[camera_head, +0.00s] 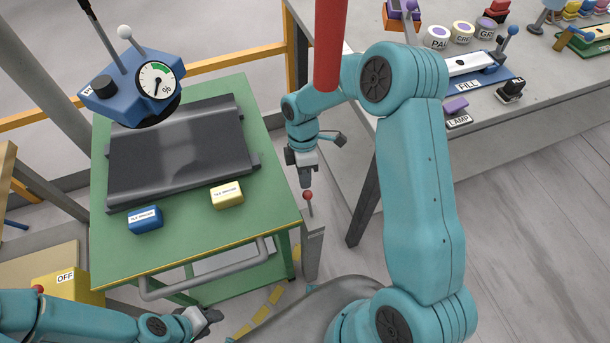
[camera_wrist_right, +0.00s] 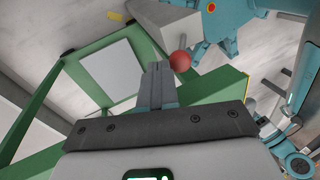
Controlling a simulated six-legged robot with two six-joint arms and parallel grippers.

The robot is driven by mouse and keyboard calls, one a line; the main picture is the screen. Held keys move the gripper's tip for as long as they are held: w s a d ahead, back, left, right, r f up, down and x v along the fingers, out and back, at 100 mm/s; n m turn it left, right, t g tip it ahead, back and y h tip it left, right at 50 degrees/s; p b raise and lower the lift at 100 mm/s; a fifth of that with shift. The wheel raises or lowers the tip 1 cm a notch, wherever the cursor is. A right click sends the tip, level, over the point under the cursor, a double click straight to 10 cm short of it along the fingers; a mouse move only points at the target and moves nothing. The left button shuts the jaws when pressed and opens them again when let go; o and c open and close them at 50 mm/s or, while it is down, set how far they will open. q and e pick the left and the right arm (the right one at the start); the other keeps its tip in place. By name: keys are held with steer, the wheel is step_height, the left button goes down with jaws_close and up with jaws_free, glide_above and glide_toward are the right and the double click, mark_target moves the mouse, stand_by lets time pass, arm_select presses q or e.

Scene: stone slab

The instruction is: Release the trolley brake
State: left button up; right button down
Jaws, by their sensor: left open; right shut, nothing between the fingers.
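The green trolley (camera_head: 185,243) stands at the left in the head view, with a grey push bar (camera_head: 205,285) on its front side. A short lever with a red knob (camera_head: 308,195) stands beside its right edge. The red knob also shows in the right wrist view (camera_wrist_right: 180,61). My right gripper (camera_head: 306,182) is shut and empty, just above the knob in the head view. In its wrist view its fingers (camera_wrist_right: 157,82) are beside the knob; whether they touch it I cannot tell. My left gripper (camera_head: 211,316) is open and empty, low in front of the trolley.
A dark ribbed tray (camera_head: 175,150), a blue block (camera_head: 145,219) and a yellow block (camera_head: 227,194) lie on the trolley. A blue gauge box (camera_head: 135,88) is at its far left. A grey bench (camera_head: 345,150) with several items stands right. A yellow OFF box (camera_head: 75,287) is lower left.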

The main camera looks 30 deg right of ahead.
stand_by(0.4)
steer(key=shift+s+a+r+t+b, duration=0.1)
steer(key=shift+s+r+t+b, duration=0.15)
steer(key=shift+s+t+b, duration=0.25)
